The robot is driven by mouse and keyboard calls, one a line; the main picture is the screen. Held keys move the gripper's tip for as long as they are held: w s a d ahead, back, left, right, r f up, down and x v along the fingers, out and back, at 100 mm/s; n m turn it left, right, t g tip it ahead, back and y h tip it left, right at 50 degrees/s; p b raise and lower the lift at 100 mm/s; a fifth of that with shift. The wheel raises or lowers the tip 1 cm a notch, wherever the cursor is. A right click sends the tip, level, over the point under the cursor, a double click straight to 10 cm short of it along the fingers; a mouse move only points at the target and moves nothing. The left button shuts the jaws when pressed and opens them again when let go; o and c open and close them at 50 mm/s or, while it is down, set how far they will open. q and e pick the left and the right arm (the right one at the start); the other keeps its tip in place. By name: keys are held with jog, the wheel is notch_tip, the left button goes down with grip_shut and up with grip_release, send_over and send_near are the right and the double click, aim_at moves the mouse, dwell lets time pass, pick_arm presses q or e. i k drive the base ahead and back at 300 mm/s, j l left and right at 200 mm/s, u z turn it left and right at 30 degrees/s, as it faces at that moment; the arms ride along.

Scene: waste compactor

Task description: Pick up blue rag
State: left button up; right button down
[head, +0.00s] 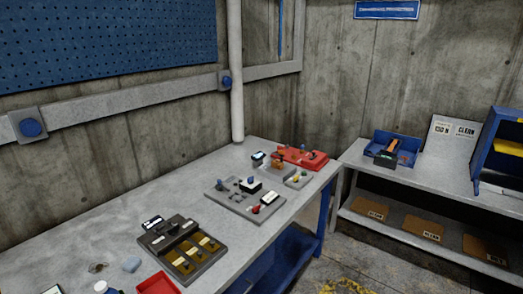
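Neither of my grippers is in view.
A red tray (157,285) and a white-capped container (101,287) stand near the blue item. A grey fixture board (245,199) and red case (302,154) lie farther along the bench. A blue bin (394,148) stands on the right table.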

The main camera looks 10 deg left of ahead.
aim_at(132, 264)
jog(key=u, duration=1.45)
